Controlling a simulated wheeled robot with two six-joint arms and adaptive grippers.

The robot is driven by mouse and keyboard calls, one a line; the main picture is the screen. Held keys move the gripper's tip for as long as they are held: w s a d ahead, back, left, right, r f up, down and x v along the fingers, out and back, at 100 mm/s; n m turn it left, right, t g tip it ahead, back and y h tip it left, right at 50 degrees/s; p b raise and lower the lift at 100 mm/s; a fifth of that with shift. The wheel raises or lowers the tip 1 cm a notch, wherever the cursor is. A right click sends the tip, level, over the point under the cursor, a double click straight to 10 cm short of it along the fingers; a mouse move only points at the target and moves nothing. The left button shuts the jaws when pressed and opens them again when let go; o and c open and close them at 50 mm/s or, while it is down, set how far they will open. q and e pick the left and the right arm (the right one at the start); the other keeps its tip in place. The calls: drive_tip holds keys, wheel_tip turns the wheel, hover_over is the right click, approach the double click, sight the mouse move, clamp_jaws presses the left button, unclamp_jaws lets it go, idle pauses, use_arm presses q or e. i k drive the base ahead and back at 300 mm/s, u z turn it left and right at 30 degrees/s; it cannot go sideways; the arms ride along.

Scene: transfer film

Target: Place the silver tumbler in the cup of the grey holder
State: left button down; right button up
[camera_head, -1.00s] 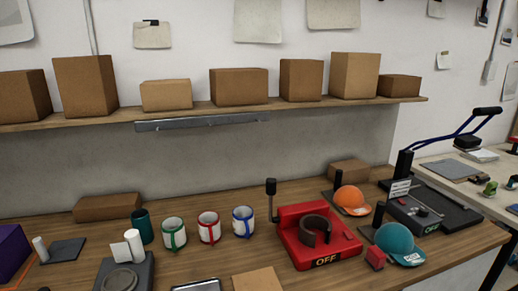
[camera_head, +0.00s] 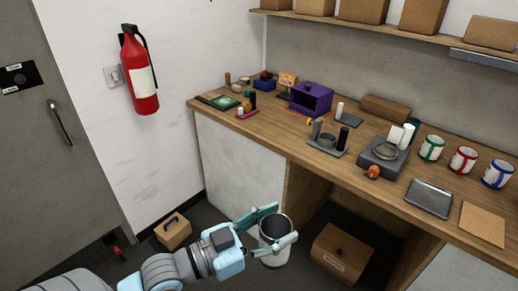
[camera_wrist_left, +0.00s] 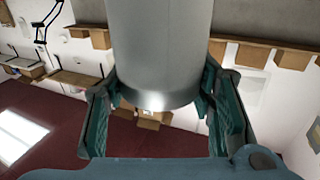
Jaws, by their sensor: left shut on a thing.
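The silver tumbler (camera_head: 273,253) is held upright, or nearly so, in my left gripper (camera_head: 286,222), in front of and below the bench front. Its open dark mouth faces up. In the left wrist view the tumbler (camera_wrist_left: 160,50) fills the upper middle between the two teal fingers, which press on its sides. The grey holder (camera_head: 327,150) stands on the bench top, farther back and to the right of the tumbler, well apart from it. It has a small grey cup and a dark upright cylinder beside it. My right gripper is out of view.
The wooden bench (camera_head: 262,125) bears a purple box (camera_head: 311,97), a grey device with a round dish (camera_head: 383,158), a metal tray (camera_head: 429,198) and several mugs. A cardboard box (camera_head: 341,255) lies below the bench. A fire extinguisher (camera_head: 138,75) hangs on the wall.

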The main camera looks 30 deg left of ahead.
sight(326, 144)
drive_tip(key=z, duration=1)
drive_tip(key=i, duration=1.05)
drive_tip(key=u, duration=0.5)
drive_tip(key=i, duration=0.8)
drive_tip(key=u, duration=0.75)
